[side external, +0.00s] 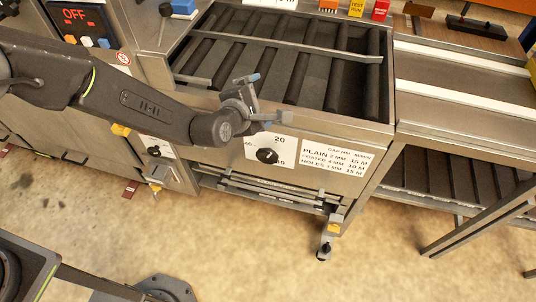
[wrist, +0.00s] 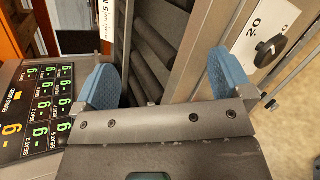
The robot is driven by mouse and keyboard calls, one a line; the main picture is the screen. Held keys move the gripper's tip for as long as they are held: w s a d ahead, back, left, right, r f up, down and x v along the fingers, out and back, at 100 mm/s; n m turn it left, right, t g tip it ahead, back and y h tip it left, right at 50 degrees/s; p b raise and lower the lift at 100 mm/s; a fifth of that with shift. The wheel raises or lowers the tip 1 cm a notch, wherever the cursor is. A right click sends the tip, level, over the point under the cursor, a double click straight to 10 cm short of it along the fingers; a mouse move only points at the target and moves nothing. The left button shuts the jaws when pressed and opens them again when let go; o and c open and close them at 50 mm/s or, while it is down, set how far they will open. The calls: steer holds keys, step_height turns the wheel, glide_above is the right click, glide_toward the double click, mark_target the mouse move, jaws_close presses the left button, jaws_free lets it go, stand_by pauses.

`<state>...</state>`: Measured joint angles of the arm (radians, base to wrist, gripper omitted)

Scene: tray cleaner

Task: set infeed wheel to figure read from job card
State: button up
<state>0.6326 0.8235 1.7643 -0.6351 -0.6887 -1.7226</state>
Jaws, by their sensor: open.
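A black knob (side external: 267,156) sits on a white dial plate on the machine's front, with 20 printed above it; it also shows in the wrist view (wrist: 267,52). A second black knob (side external: 153,151) is on a plate further left. Neither has a readable name, so I cannot tell which is the infeed wheel. A white printed card (side external: 337,161) right of the dial lists plain, coated and holes with mm and M figures. Another white card (side external: 270,3) is cut off at the top edge. My gripper (side external: 262,98) is open and empty, above the dial near the tray's front edge; its blue fingertips (wrist: 167,85) are wide apart.
Dark rollers (side external: 300,75) lie in the metal-framed bed behind my gripper, with a metal bar across them. A panel reading OFF (side external: 75,15) is at upper left. A display (wrist: 35,105) with green figures is left in the wrist view.

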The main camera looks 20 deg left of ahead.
steer(key=s+d+f+n+t+y, duration=0.1)
steer(key=s+d+f+n, duration=0.15)
steer(key=f, duration=0.45)
steer(key=s+d+f+n+t, duration=0.1)
steer(key=f+n, duration=0.2)
steer(key=f, duration=0.3)
steer(key=n+t+y, duration=0.2)
steer(key=n+t, duration=0.1)
steer(key=n, duration=0.1)
glide_toward(267, 157)
steer(key=w, duration=1)
steer(key=shift+w+r, duration=0.1)
steer(key=shift+w, duration=0.25)
steer(key=shift+c, duration=0.2)
steer(key=c, duration=0.8)
steer(key=shift+c, duration=0.2)
